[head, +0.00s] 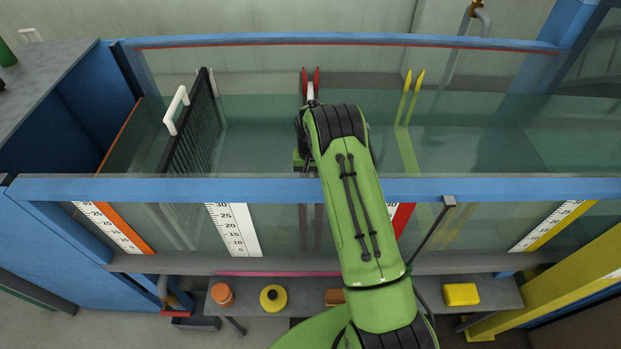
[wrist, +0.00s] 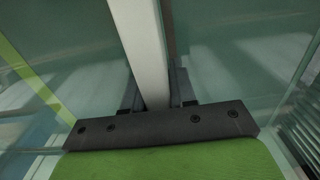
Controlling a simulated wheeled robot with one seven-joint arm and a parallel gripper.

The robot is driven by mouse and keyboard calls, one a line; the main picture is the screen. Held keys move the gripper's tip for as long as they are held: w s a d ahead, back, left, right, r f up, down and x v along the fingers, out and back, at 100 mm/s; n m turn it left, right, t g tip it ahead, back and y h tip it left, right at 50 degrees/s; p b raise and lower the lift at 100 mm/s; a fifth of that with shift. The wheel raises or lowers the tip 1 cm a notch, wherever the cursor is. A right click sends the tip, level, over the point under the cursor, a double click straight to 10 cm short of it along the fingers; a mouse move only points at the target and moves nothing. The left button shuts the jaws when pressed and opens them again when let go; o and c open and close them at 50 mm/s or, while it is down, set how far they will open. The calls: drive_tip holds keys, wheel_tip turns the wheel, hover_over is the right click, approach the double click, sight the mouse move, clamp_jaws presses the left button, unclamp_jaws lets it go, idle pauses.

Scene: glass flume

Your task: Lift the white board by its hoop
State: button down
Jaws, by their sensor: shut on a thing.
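The white board (head: 310,91) shows only as a small pale piece between two red-tipped guides (head: 303,82) at the far wall of the glass flume. My arm hides the rest of it in the head view. In the wrist view a pale straight bar (wrist: 143,45) runs between the dark fingers of my gripper (wrist: 155,95). My gripper is shut on this bar, which I take to be the board's hoop. The hoop's full shape and the board's lower edge are hidden, so I cannot tell whether the board is raised.
A black slatted screen (head: 190,135) with a white handle (head: 175,110) stands in the flume at left. Yellow guides (head: 411,95) stand to the right. The blue front rail (head: 240,188) passes under my arm. A low shelf in front holds a yellow block (head: 461,294) and other small items.

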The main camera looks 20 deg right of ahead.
drive_tip(key=shift+w+r+p, duration=0.1)
drive_tip(key=shift+r+p, duration=2.1)
drive_tip(key=shift+r, duration=1.95)
wheel_tip(320, 180, up, 11)
drive_tip(key=p, duration=0.7)
wheel_tip(320, 180, up, 11)
drive_tip(key=p, duration=0.7)
drive_tip(key=shift+p, duration=0.35)
drive_tip(key=shift+r, duration=0.1)
